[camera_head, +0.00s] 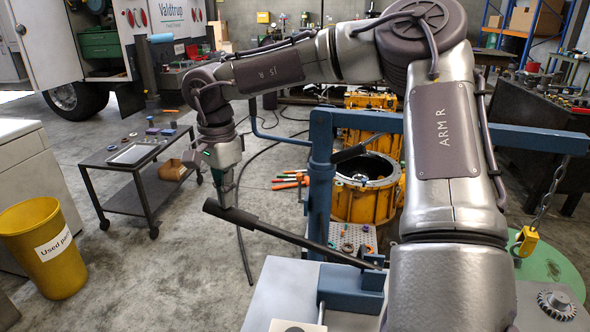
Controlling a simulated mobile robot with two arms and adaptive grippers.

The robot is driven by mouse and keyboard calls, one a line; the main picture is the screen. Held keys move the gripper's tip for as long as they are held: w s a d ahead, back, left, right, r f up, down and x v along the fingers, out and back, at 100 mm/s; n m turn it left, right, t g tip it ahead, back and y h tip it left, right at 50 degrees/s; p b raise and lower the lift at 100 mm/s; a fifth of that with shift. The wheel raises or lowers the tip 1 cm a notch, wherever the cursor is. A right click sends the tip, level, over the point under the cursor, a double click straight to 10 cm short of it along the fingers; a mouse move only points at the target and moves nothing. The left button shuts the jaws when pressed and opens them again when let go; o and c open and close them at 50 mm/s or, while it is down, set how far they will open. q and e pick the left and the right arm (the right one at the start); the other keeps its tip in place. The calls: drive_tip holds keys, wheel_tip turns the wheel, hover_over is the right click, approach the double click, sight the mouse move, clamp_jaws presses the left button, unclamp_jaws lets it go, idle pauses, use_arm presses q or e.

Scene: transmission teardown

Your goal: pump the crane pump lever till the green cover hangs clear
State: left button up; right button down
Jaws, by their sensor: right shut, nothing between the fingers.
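The black crane pump lever (285,234) slants from its pivot on the blue crane base up to its free end at the left. My right gripper (226,203) is shut with nothing in it, pointing down at the lever's upper side near the free end; whether it touches cannot be told. The blue crane boom (535,138) runs right, with a chain (546,195) and yellow hook (525,242) hanging from it. The green cover (552,262) is a round plate below the hook, partly hidden by my right arm. Whether it hangs clear cannot be told. My left gripper is out of view.
A yellow housing (355,205) stands behind the blue crane post (320,190). A grey gear (557,305) lies at the lower right. A dark cart (130,195) with a tray and a yellow bin (45,250) stand left. The floor between cart and lever is mostly clear.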

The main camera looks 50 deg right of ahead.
drive_tip(key=s+d+r+p, duration=0.1)
drive_tip(key=s+r+p, duration=0.1)
drive_tip(key=r+p, duration=0.4)
drive_tip(key=s+d+r+p, duration=0.1)
drive_tip(key=r+p, duration=0.4)
drive_tip(key=r, duration=0.5)
drive_tip(key=shift+s+p, duration=0.35)
drive_tip(key=shift+f, duration=0.1)
